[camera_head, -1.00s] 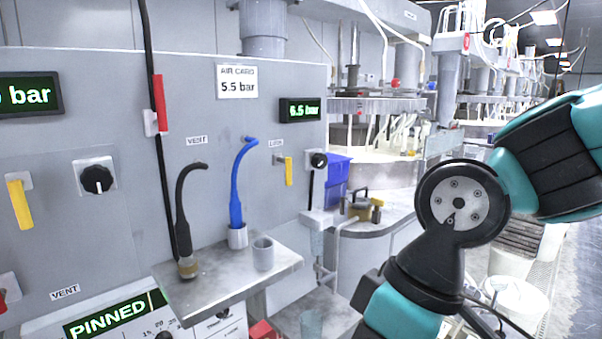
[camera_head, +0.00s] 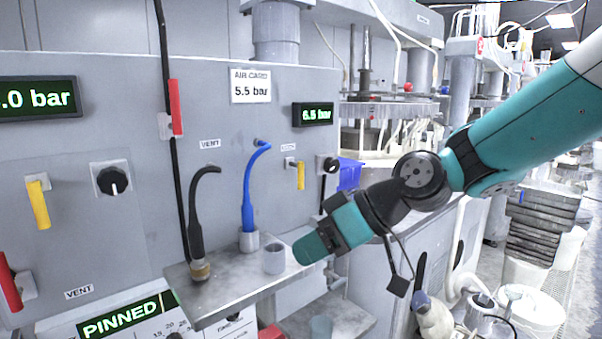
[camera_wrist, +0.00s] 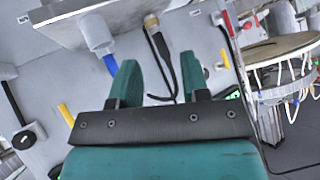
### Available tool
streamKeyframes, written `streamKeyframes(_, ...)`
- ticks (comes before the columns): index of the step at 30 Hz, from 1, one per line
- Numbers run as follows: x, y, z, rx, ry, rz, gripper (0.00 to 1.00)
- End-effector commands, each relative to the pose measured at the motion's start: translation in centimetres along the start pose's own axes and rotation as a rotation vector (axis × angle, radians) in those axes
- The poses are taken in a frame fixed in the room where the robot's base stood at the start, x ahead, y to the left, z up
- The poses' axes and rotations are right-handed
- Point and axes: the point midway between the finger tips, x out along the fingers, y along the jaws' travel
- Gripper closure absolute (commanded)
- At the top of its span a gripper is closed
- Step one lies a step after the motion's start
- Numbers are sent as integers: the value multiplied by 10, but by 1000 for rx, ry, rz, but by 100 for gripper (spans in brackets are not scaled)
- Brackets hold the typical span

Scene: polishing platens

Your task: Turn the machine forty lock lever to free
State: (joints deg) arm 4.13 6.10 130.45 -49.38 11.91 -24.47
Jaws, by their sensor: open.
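No label in view clearly reads lock or forty, so I cannot tell which lever is machine forty's. A short yellow lever (camera_head: 300,174) hangs on the grey panel beside a small, unreadable label. Another yellow lever (camera_head: 39,203) hangs at far left. A red lever (camera_head: 175,107) stands upright beside the black cable, and another red lever (camera_head: 9,281) is at the left edge. My gripper (camera_head: 306,249) is in front of the panel, below and apart from the short yellow lever. In the wrist view its fingers (camera_wrist: 160,72) are apart with nothing held between them.
A steel shelf (camera_head: 235,303) juts out below the panel, close to my gripper. A grey cup (camera_head: 273,259), a blue hose (camera_head: 249,195) and a black hose (camera_head: 196,225) stand on it. Black knobs (camera_head: 112,181) are on the panel. Platen machinery (camera_head: 392,108) stands behind at right.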

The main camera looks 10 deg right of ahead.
Motion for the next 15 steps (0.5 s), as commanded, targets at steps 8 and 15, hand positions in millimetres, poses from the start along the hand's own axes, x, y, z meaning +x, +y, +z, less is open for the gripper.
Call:
streamKeyframes(8, -49, 177, -53, -135, 574, 241, 58)
streamKeyframes(15, -74, 220, -58, -165, 709, 349, 58)
